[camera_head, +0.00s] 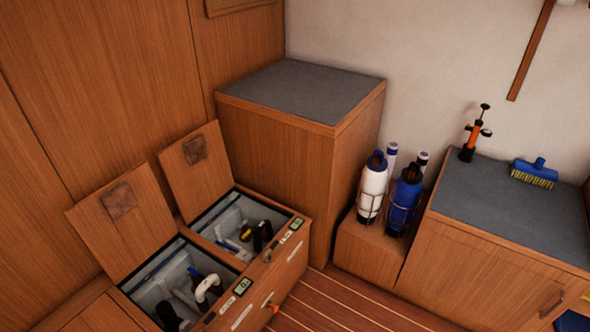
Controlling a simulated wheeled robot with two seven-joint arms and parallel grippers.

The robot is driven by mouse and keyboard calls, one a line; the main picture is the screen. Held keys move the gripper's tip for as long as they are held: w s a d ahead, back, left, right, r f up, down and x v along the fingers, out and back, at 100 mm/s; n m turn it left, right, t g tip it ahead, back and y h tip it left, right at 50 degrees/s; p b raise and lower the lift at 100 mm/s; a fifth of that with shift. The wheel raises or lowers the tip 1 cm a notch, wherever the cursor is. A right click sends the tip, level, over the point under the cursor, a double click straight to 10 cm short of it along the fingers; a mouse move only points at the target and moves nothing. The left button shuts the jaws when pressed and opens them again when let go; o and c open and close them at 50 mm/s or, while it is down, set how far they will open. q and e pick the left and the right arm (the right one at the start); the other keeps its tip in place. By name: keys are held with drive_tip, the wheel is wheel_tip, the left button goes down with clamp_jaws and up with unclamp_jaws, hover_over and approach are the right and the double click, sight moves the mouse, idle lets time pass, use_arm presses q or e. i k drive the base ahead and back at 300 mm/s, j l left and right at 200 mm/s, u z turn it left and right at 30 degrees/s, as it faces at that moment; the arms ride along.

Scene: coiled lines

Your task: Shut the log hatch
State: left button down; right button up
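Two wooden hatches stand open side by side over a low locker at the lower left. The nearer lid (122,218) and the farther lid (197,165) are both tilted up toward the wooden wall. The nearer compartment (160,277) holds a white curved pipe (207,287) and dark fittings. The farther compartment (226,215) holds black and yellow fittings. Labels and small displays sit on the front rim, too small to read, so I cannot tell which is the log hatch. Neither gripper is in view.
A tall grey-topped cabinet (302,90) stands behind the locker. White (373,190) and blue (404,203) bottles stand in wire holders. A right-hand counter (515,205) bears an orange pump (474,133) and blue brush (534,172). The striped floor (335,305) looks mostly clear.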

sight(125, 221)
drive_tip(key=u, duration=1.25)
